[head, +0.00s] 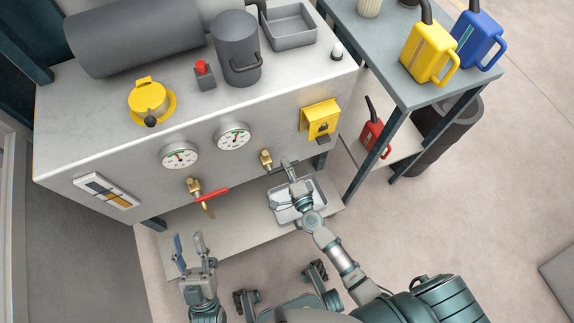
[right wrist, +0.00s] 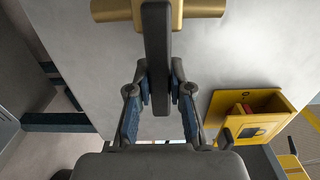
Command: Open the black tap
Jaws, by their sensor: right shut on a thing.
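The black tap has a brass body (head: 266,158) on the front of the grey cabinet, right of the gauges. In the right wrist view its dark lever (right wrist: 156,45) runs from the brass body (right wrist: 190,8) toward my wrist. My right gripper (head: 287,166) is at this tap, its fingers (right wrist: 159,82) closed on both sides of the lever. In the head view the gripper hides most of the lever. My left gripper (head: 188,242) is open and empty, low at the left, away from the taps.
A brass tap with a red lever (head: 212,194) is to the left. A metal tray (head: 284,213) sits on the lower shelf below my right gripper. A yellow box (head: 320,119) is fixed to the cabinet at the right. A side table (head: 385,60) holds yellow and blue cans.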

